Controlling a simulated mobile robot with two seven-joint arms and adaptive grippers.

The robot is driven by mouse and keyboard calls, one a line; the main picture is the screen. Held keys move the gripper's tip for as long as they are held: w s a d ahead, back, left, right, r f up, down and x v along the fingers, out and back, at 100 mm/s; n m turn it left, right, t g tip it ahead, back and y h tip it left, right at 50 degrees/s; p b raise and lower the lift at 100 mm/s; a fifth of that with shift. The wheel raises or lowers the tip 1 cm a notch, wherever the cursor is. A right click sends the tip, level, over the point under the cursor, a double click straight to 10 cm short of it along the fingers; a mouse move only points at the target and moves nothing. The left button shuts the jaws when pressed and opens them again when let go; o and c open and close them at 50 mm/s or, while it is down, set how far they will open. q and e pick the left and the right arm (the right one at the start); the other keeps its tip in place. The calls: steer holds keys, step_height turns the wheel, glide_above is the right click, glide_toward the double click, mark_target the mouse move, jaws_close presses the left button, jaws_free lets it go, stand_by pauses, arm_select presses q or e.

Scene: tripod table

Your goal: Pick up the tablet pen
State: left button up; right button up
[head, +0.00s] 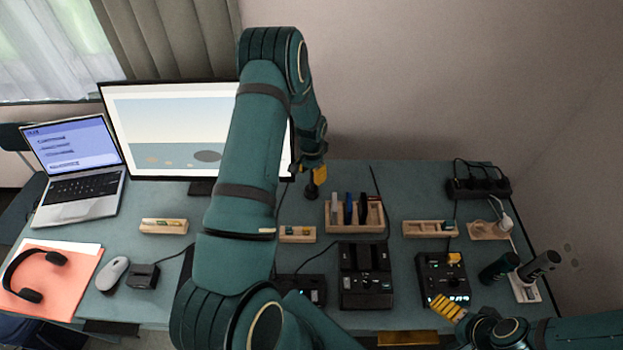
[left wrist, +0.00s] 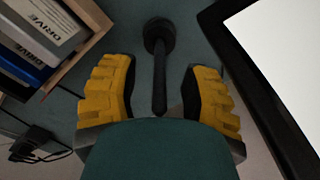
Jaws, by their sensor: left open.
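The tablet pen (left wrist: 160,85) is a thin dark stick in the left wrist view, rising from a round dark holder (left wrist: 160,35). In the head view, the dark holder (head: 311,194) shows behind my left arm, left of the wooden rack. My left gripper (left wrist: 158,92) is open, with a yellow ribbed finger on each side of the pen. The pen lies between the fingers in the picture, with gaps on both sides; its near end meets my gripper's dark body in view. My right gripper (head: 447,308) is low at the right; its finger opening is unclear.
A wooden rack (head: 369,220) of upright drives stands right of the holder. The monitor (head: 150,140) is close on the left, its edge also in the left wrist view (left wrist: 265,75). Black docks (head: 366,285) and small wooden trays (head: 297,235) crowd the front.

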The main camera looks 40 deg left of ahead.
arm_select(q)
steer(key=shift+c, duration=0.3)
jaws_close()
